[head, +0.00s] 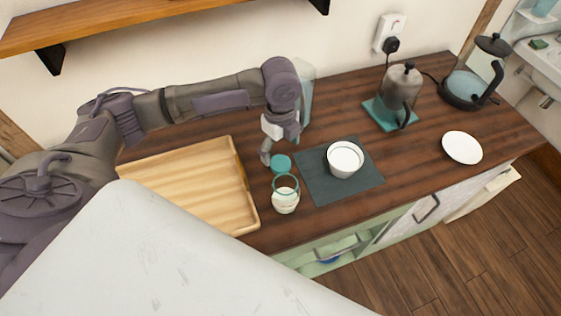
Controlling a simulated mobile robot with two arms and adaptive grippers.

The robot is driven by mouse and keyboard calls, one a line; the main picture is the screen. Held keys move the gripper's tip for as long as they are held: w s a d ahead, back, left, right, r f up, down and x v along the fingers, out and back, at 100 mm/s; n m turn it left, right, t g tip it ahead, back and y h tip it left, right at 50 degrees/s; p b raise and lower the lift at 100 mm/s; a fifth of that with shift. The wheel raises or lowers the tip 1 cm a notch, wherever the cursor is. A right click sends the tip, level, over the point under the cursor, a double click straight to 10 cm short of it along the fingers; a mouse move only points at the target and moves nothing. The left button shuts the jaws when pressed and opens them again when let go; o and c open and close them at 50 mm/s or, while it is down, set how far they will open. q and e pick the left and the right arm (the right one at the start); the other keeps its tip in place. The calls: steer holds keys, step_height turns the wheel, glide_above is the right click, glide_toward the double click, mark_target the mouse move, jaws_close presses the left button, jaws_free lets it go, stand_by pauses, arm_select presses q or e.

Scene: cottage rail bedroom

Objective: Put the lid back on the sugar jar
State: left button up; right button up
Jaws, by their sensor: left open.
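The sugar jar (286,199) is a small clear glass jar with white contents and a teal rim. It stands upright and uncovered near the front of the dark wooden counter. A round teal lid (281,162) lies just behind it on the counter, apart from the jar. My left gripper (268,155) is open and points down at the left edge of the lid. One finger shows close beside the lid; the other is mostly hidden, and I cannot tell whether it touches. My right gripper is not in view.
A wooden tray (243,223) lies left of the jar. A white bowl (345,160) stands on a dark mat (325,190) to the right. A clear glass vessel (307,92) stands behind my gripper. A French press (400,88), white plate (462,148) and kettle (465,88) stand farther right.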

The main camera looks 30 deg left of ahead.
mark_target(281, 163)
arm_select(q)
steer(key=f, duration=0.4)
steer(key=shift+s+d+f+p, duration=0.15)
steer(key=shift+s+f+p, duration=0.1)
steer(key=shift+p, duration=0.15)
steer(key=c, duration=0.8)
